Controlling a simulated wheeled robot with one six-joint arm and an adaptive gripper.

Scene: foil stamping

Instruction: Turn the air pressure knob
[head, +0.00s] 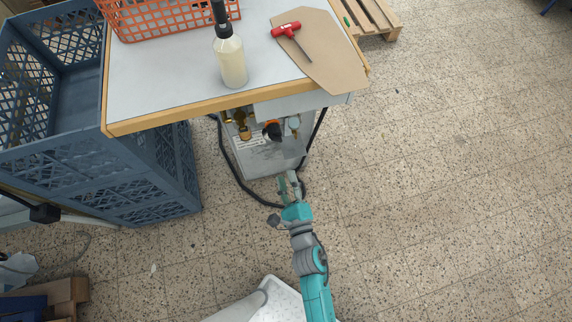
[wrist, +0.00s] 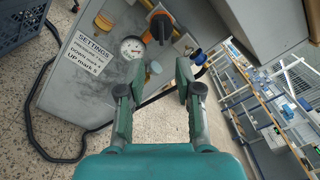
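A grey machine box (head: 262,158) under the table carries an orange and black knob (head: 272,129), a round white gauge (head: 293,122) and brass fittings (head: 245,132). In the wrist view, the orange and black knob (wrist: 160,24) is at the top, above the gauge (wrist: 132,47). Which knob sets air pressure cannot be told for certain. My gripper (head: 290,178) is in front of the box, below the knob. In the wrist view my gripper (wrist: 154,78) is open, its fingers apart and empty.
A settings label (wrist: 88,52) is on the box. A black hose (head: 232,172) loops beside it. Blue crates (head: 165,175) stand at left. The tabletop (head: 160,75) overhangs the box, holding a bottle (head: 231,60) and red-handled tool (head: 287,30). Floor at right is clear.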

